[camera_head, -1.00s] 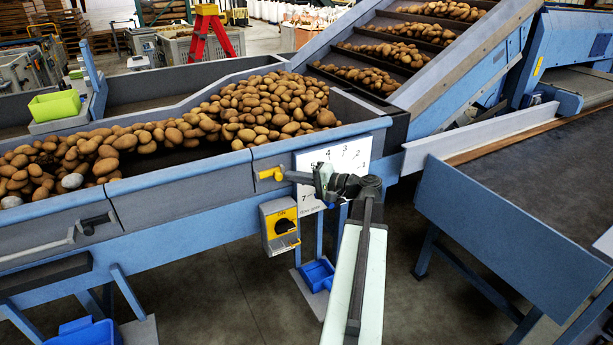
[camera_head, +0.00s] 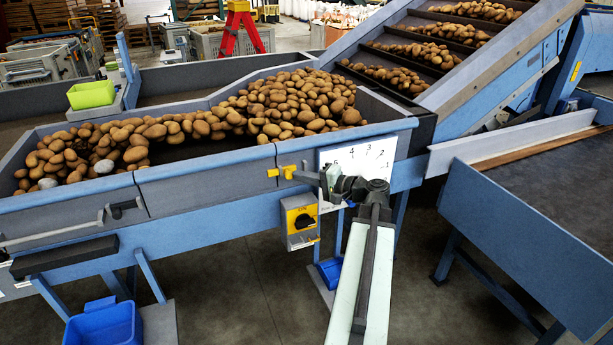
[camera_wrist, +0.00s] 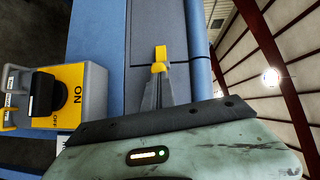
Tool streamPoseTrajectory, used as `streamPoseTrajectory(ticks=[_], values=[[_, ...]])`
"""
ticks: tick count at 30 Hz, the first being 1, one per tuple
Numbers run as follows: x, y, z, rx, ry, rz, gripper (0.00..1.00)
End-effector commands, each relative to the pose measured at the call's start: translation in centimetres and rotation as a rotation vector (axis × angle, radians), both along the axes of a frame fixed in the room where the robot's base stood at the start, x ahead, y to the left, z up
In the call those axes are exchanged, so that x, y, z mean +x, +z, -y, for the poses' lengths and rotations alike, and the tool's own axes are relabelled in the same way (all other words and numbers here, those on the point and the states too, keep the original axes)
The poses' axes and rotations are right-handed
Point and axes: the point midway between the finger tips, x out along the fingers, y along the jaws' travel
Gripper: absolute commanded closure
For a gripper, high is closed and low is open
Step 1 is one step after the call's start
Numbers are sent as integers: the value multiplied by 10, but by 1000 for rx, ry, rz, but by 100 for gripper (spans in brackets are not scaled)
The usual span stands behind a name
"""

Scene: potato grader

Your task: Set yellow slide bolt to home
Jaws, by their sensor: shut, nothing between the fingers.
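The yellow slide bolt (camera_head: 283,172) sits on the grey side panel of the potato hopper, close to a vertical seam. In the wrist view the bolt (camera_wrist: 160,58) shows as a narrow yellow bar with a wider yellow part nearest me, and it crosses the line of the seam. My gripper (camera_head: 300,175) is shut and comes at the bolt from the right. In the wrist view its fingertips (camera_wrist: 158,78) are together at the near end of the yellow part. They seem to touch it, with nothing between them. The fingers hide part of the bolt's near end.
A yellow and grey switch box (camera_head: 301,220) with a black knob hangs below the bolt. A white numbered board (camera_head: 357,155) is behind my wrist. A grey handle (camera_head: 122,210) is on the panel to the left. Blue bins (camera_head: 103,325) stand low down.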

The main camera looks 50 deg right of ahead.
Motion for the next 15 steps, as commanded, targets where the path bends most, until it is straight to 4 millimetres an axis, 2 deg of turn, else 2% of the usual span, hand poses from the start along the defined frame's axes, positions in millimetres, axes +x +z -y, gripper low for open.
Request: streamPoseTrajectory(ticks=[5, 10, 15], values=[[-2, 3, 8, 1, -1, 3, 100], [-13, 10, 32, 1, 8, 3, 100], [-57, 13, 37, 0, 5, 3, 100]])
